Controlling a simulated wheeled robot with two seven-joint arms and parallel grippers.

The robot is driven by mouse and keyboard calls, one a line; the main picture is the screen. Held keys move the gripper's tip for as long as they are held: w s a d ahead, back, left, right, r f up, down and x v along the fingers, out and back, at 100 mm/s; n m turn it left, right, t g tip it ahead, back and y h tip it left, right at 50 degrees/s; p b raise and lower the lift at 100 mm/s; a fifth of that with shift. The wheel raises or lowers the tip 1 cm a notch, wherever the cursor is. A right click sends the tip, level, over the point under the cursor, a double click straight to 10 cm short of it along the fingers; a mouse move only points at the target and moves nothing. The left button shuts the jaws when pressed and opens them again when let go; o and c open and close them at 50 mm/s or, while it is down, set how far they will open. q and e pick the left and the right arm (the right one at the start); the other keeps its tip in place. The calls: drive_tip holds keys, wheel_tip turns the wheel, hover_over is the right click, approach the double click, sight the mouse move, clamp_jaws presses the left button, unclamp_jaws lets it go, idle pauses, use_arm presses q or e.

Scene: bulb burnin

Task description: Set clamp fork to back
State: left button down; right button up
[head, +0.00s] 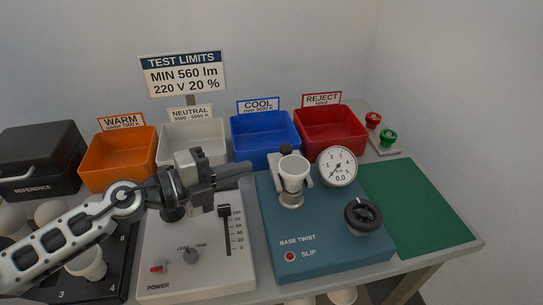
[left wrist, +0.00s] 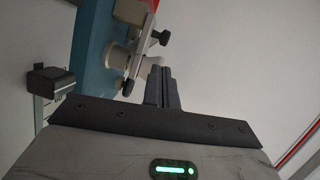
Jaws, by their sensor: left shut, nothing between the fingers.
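The grey clamp fork (head: 304,172) stands on the teal base twist tester (head: 330,232), beside a white cup-shaped socket (head: 293,174). A black knob (head: 287,150) sits just behind the socket. My left gripper (head: 246,170) is shut and empty, pointing right, a little left of the socket and above the gap between the two testers. In the left wrist view its closed fingers (left wrist: 160,72) appear close to the grey fork (left wrist: 136,56); I cannot tell whether they touch. The fork's exact setting is hard to read.
A white power box (head: 193,267) with a slider stands left of the tester. Orange (head: 118,160), white, blue (head: 264,138) and red (head: 330,132) bins line the back. A round gauge (head: 337,166) and black handwheel (head: 363,214) rise on the tester's right. The green mat (head: 415,205) is clear.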

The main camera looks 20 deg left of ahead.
use_arm(q)
drive_tip(key=p+x, duration=0.2)
drive_tip(key=x, duration=0.5)
drive_tip(key=shift+w+d+f, duration=0.1)
drive_tip(key=shift+w, duration=0.05)
drive_tip(key=w+a, duration=0.1)
drive_tip(key=w, duration=0.1)
drive_tip(key=w+a, duration=0.2)
drive_tip(key=shift+w+a+b, duration=0.1)
drive_tip(key=shift+w+b, duration=0.2)
drive_tip(key=shift+b, duration=0.05)
